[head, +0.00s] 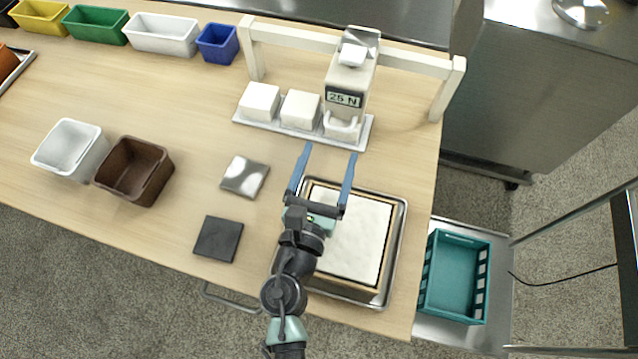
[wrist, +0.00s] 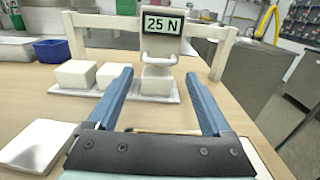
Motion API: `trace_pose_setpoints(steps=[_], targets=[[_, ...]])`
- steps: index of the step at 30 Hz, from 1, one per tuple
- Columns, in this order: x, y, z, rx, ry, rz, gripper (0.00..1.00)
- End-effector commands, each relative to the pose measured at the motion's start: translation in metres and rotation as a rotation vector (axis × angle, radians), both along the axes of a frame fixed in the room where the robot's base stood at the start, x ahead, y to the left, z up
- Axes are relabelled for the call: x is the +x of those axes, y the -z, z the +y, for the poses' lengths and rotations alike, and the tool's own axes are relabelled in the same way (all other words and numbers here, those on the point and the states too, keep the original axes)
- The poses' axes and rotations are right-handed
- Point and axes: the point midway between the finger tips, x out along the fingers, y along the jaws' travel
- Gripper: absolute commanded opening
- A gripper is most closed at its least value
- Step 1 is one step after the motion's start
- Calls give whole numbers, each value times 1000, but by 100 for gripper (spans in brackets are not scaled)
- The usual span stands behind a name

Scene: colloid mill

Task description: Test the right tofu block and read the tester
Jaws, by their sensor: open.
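Three white tofu blocks stand in a row on a pale tray (head: 365,133) under a cream frame. They are the left block (head: 260,101), the middle block (head: 300,109) and the right block (head: 329,131). The tester (head: 350,76) sits on the frame's crossbar above the right block, and its display (wrist: 163,25) reads 25 N. My gripper (head: 329,150) is open and empty, in front of the right block and tester, apart from both.
A framed white slab in a metal tray (head: 399,225) lies below my gripper. A shiny plate (head: 245,176), a dark plate (head: 218,239), a brown bin (head: 135,170) and a white bin (head: 70,148) are to the left. A teal crate (head: 456,275) is beyond the table's right edge.

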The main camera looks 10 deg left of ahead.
Motion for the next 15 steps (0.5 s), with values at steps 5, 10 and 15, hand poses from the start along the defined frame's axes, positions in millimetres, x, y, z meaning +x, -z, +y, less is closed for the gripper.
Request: trace_pose_setpoints(steps=[5,10,15], targets=[[-33,2,1,-1,-2,2,84],[-52,1,2,0,-1,1,84],[-58,0,2,0,0,0,84]])
